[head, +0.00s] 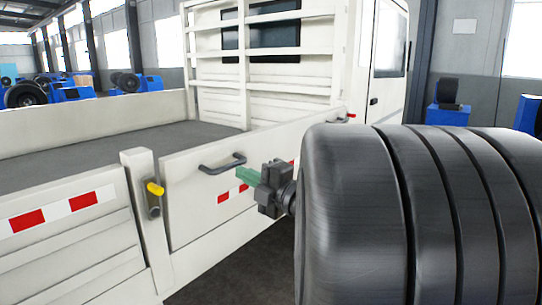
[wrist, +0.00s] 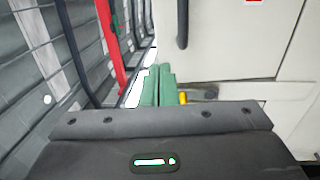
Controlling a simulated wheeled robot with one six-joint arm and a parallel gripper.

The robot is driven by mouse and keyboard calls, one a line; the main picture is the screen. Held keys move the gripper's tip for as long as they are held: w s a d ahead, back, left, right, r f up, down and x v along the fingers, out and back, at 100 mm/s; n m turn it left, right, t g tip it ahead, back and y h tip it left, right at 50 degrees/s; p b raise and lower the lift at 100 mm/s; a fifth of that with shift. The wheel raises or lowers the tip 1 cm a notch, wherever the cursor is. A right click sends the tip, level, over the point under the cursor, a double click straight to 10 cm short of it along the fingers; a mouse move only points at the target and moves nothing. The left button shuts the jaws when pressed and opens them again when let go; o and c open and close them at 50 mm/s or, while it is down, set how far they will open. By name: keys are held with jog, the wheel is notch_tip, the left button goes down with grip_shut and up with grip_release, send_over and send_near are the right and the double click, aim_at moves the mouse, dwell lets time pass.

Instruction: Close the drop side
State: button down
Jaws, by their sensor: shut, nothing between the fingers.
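The drop side (head: 200,205) is a white truck-bed panel in the middle of the head view. It looks upright between a post and the cab end; whether it sits fully flush I cannot tell. It carries a black bar handle (head: 222,164), which also shows in the wrist view (wrist: 182,25). A yellow latch (head: 155,188) is on the post at its left end; it appears in the wrist view (wrist: 183,97). A red latch (head: 351,115) is at the far end.
A second white side panel (head: 60,255) with red and white stripes lies left of the post (head: 145,205). The grey bed floor (head: 130,137) is empty. A slatted headboard (head: 215,70) stands by the cab. Blue machines with tyres stand behind.

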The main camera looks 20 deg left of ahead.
aim_at(201, 150)
jog(key=p+x, duration=0.2)
jog(key=x, duration=1)
jog(key=shift+d, duration=0.1)
jog(key=a+p, duration=0.1)
jog(key=w+a+r+h+p, duration=0.1)
jog(key=a+p, duration=0.1)
jog(key=shift+w+a+r+g, duration=0.15)
jog(key=shift+w+r+g, duration=0.1)
jog(key=shift+g, duration=0.05)
jog(key=shift+s, duration=0.1)
